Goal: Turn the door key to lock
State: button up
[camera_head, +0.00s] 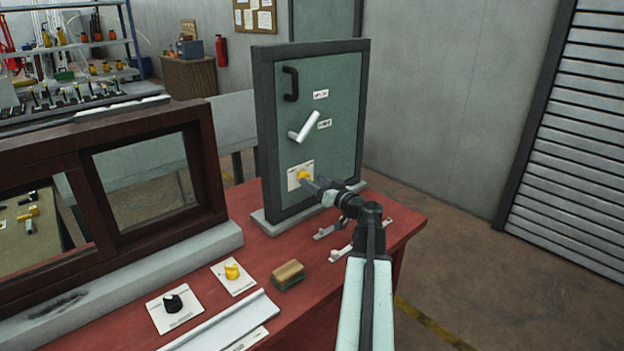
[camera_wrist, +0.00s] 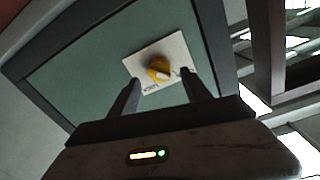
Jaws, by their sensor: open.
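The door key (camera_head: 303,175) is a yellow knob on a white plate low on the green door panel (camera_head: 345,125), which stands upright in a dark frame. In the wrist view the yellow key (camera_wrist: 159,70) sits on its white plate (camera_wrist: 145,58), with small lettering along the lower edge. My gripper (camera_head: 312,184) is close in front of the plate. In the wrist view my gripper (camera_wrist: 160,85) is open, with one dark finger to each side of the key's lower part. I cannot tell whether the fingers touch the key or plate.
The door has a white lever (camera_head: 305,127) and a black handle (camera_head: 291,84) above the key. On the red table (camera_head: 300,325) lie a sponge block (camera_head: 288,275), a yellow knob (camera_head: 232,271) and a black knob (camera_head: 172,302). A brown window frame (camera_head: 105,190) stands left.

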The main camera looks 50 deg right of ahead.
aim_at(309, 178)
jog(key=w, duration=0.3)
jog(key=shift+d, duration=0.2)
